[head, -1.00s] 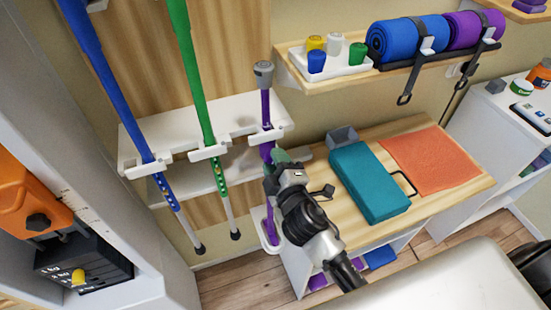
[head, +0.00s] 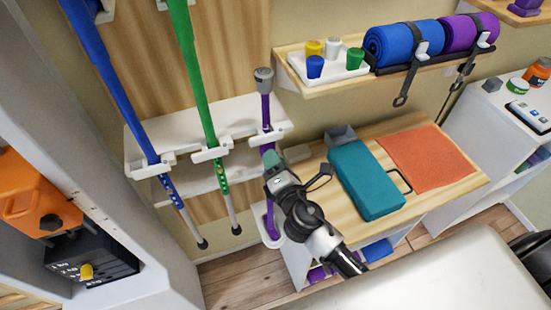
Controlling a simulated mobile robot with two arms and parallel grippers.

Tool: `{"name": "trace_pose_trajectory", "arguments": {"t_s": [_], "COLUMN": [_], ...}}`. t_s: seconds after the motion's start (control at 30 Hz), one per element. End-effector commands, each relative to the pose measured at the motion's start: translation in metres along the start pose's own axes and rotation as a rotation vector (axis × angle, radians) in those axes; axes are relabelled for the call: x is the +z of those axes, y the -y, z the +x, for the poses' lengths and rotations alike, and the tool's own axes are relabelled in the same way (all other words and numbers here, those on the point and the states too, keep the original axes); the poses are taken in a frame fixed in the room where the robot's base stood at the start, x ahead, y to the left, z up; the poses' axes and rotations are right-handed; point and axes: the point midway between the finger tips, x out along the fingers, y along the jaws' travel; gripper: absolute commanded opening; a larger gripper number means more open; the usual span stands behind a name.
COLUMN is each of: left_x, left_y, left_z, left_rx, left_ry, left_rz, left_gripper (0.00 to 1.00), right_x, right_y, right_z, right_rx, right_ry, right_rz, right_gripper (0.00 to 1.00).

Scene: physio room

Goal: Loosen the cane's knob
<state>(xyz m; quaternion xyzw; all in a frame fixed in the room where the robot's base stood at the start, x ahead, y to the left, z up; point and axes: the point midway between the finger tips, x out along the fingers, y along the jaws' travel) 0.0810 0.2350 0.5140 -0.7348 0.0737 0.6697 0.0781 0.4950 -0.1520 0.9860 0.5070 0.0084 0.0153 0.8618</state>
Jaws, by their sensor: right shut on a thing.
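The purple cane (head: 266,108) stands upright in the white rack, with a grey handle (head: 263,78) at its top and its foot in a white holder (head: 268,236) near the floor. My right gripper (head: 271,160) is shut at the cane's shaft, just below the rack shelf. The gripper hides that stretch of the cane, so the knob is not seen. My left gripper is not in view.
A blue crutch (head: 112,85) and a green crutch (head: 195,75) hang to the left in the rack (head: 205,122). A wooden bench top with a teal case (head: 365,182) and an orange cloth (head: 427,158) lies to the right. A shelf (head: 300,72) with cups and rolled mats is above.

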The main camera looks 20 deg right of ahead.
Motion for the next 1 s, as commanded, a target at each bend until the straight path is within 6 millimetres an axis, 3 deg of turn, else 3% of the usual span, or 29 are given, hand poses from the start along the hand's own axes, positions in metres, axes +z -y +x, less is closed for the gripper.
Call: {"name": "trace_pose_trajectory", "arguments": {"t_s": [0.6, 1.0], "left_x": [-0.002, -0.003], "left_y": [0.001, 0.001], "left_z": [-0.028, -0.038], "left_rx": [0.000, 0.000], "left_ry": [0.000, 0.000], "left_rz": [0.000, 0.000], "left_gripper": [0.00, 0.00], "right_x": [0.000, -0.001], "right_y": [-0.002, -0.001], "right_z": [0.000, 0.000], "right_rx": [-0.002, -0.002], "right_ry": [-0.002, -0.002], "right_rz": [-0.565, -0.773], "right_gripper": [0.13, 0.13]}}
